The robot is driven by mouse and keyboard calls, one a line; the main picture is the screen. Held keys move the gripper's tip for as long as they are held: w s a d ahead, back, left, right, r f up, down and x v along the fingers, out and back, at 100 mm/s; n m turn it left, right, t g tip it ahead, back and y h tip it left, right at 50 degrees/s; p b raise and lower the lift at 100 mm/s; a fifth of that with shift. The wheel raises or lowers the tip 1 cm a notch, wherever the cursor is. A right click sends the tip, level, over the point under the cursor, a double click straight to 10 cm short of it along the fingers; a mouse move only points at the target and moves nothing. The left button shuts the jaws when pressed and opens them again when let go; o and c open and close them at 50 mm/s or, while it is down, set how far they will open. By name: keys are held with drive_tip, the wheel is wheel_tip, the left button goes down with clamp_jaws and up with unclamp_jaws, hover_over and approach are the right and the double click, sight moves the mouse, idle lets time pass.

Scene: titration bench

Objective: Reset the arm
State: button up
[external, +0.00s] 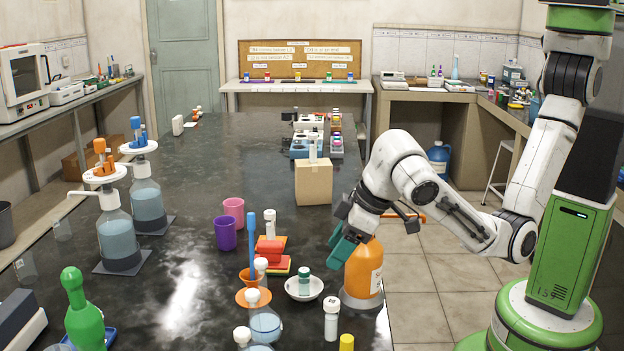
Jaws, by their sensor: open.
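My arm reaches in from the right over the bench's right edge. My gripper (345,245), with teal fingers, points down and is open. It is beside the upper left of an orange bottle (366,268) with a pale label, which stands at the bench's right edge. No object shows between the fingers.
The dark bench (190,290) holds a cardboard box (313,183), a white bowl (304,289), a purple cup (225,234), a pink cup (234,211), a white-capped bottle (331,321) and a green bottle (85,318). Dispenser bottles (118,240) stand left. The bench's centre-left is clear.

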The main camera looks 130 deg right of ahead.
drive_tip(key=s+a+f+n+t+y, duration=0.1)
drive_tip(key=s+a+f+n, duration=0.25)
drive_tip(key=a+n, duration=0.2)
drive_tip(key=s+a+f+n+t, duration=0.1)
drive_tip(key=s+a+f+n, duration=0.1)
drive_tip(key=s+a+n, duration=0.3)
drive_tip(key=s+a+f+m+g+y, duration=0.1)
drive_tip(key=s+f+g, duration=0.1)
drive_tip(key=s+f, duration=0.4)
drive_tip(key=s+a+f+g+y+p, duration=0.1)
drive_tip(key=s+f, duration=0.5)
drive_tip(key=s, duration=0.8)
drive_tip(key=shift+a+m+g+y, duration=0.35)
drive_tip(key=shift+a+g+y, duration=0.15)
drive_tip(key=shift+a+y, duration=0.1)
drive_tip(key=shift+s+f, duration=0.1)
